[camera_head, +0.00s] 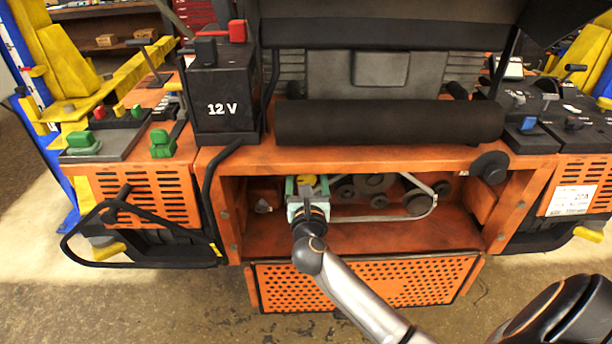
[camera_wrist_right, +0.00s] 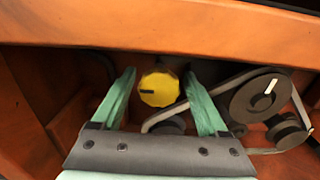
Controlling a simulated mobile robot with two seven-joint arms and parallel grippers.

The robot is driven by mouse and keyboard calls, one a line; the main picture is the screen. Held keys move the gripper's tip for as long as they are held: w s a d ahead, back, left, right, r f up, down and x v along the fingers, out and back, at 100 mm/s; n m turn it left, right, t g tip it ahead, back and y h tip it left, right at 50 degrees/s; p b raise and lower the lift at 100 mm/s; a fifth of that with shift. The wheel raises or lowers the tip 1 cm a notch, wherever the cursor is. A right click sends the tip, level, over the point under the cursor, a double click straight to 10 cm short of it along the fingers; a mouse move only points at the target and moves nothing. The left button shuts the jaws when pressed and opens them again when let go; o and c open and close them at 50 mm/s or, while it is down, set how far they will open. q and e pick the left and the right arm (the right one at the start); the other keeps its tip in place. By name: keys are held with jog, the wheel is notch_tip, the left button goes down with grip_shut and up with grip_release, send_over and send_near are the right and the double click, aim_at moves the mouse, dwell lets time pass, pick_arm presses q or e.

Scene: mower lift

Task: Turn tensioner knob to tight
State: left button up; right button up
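The yellow tensioner knob (camera_wrist_right: 159,89) sits inside the orange bay of the mower, with a dark mark on its left side. It also shows in the head view (camera_head: 307,180), partly hidden by my gripper. My right gripper (camera_wrist_right: 160,76) is open, with one teal finger to the left of the knob and one to the right. Gaps show between the knob and both fingers in the wrist view, so it is not gripped. My right gripper also shows in the head view (camera_head: 307,187), reaching into the bay. My left gripper is not in view.
A belt (camera_wrist_right: 210,95) and dark pulleys (camera_wrist_right: 262,95) lie right of the knob, close to the right finger. The bay's orange top edge (camera_head: 380,157) overhangs. A black 12 V battery (camera_head: 224,100) stands above left. A perforated orange panel (camera_head: 365,280) hangs below.

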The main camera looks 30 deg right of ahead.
grip_shut()
dwell(0.4)
